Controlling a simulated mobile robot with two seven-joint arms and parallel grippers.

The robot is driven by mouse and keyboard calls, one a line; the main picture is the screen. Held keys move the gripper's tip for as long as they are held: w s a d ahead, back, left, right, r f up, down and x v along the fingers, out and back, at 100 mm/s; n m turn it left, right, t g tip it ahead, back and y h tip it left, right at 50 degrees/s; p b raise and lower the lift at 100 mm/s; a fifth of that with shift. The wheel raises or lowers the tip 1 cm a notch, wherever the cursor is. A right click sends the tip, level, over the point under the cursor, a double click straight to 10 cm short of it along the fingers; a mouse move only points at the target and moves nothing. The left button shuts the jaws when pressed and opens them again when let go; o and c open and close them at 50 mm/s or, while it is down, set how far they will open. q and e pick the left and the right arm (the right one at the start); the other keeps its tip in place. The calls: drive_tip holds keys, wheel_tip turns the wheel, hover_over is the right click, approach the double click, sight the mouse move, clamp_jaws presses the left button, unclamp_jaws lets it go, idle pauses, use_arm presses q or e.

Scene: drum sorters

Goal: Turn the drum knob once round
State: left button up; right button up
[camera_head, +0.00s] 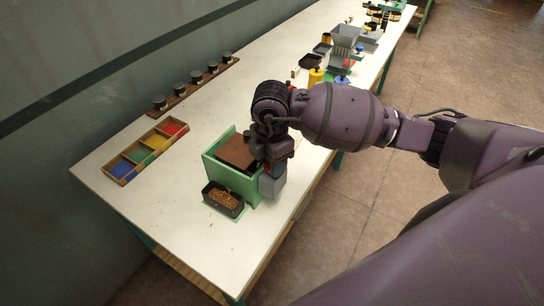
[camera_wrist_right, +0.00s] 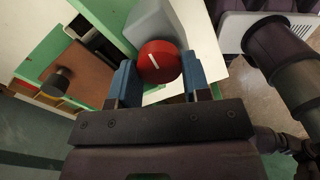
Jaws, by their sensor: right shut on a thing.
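The drum sorter is a green box (camera_head: 214,165) with a brown lid (camera_head: 237,152) near the front of the white table. Its red round knob (camera_wrist_right: 158,62) with a white index line shows in the right wrist view, in front of a grey housing (camera_wrist_right: 150,22). My right gripper (camera_wrist_right: 160,78) has its blue fingers on either side of the red knob, shut on it. In the head view my right gripper (camera_head: 272,170) is at the box's right side, and the knob is mostly hidden. My left gripper is not in view.
A black tray of brown grains (camera_head: 223,199) stands at the box's front. A wooden tray (camera_head: 124,179) with blue, yellow and red sections lies left. A rail with dark knobs (camera_head: 187,92) lies behind. Several other devices stand farther along the table.

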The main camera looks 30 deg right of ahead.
drive_tip(key=m+p, duration=0.1)
drive_tip(key=m, duration=0.3)
drive_tip(key=shift+w+r+m+p, duration=0.1)
drive_tip(key=shift+m+p, duration=0.2)
drive_tip(key=m+p, duration=0.1)
drive_tip(key=m, duration=0.3)
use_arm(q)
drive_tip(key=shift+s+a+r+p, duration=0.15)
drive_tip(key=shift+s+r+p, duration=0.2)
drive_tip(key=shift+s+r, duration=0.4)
use_arm(e)
drive_tip(key=shift+m, duration=0.9)
drive_tip(key=shift+w+m, duration=0.1)
drive_tip(key=shift+m, duration=0.2)
drive_tip(key=o, duration=0.9)
drive_tip(key=shift+d, duration=0.1)
